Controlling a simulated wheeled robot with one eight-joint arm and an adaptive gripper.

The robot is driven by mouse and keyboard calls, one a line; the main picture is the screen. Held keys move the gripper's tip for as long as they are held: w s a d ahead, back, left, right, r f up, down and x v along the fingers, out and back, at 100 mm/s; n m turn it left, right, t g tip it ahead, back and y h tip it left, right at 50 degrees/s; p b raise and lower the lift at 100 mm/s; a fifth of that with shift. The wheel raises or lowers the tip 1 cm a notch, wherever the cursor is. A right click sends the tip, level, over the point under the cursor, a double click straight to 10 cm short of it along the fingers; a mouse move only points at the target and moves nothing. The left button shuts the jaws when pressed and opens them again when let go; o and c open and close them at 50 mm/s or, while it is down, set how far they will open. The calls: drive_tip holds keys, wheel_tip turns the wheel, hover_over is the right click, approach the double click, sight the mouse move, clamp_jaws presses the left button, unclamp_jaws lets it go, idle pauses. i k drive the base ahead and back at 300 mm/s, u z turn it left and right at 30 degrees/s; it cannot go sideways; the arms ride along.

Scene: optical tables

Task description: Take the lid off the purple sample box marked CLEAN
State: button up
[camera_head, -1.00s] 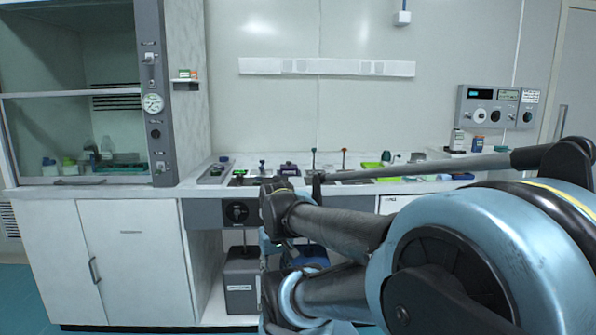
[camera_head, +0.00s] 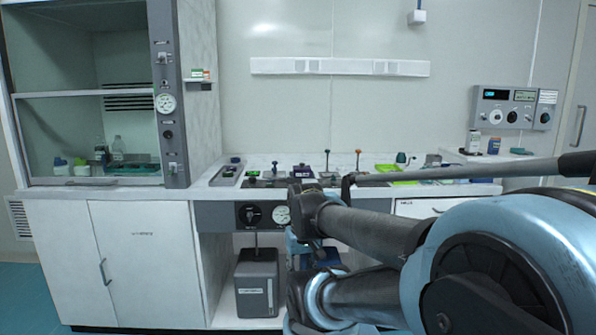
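A small purple box (camera_head: 302,171) stands on the bench top at the back middle, among several small items. It is too small for me to read a label or to make out its lid. The far end of my arm (camera_head: 303,199) reaches in front of the bench, just below the box in the picture. Dark parts there partly cover the bench edge. My gripper's fingers cannot be told apart from the arm, so whether it is open, or touching anything, is unclear.
Upright rods with coloured tops (camera_head: 358,158) stand right of the box, with a bright green tray (camera_head: 388,168) beyond. A shallow grey tray (camera_head: 229,172) lies left. A fume hood (camera_head: 166,100) rises further left. My arm hides much of the bench's right front.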

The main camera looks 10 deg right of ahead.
sight(302, 166)
drive_tip(key=i, duration=0.9)
drive_tip(key=z, duration=0.4)
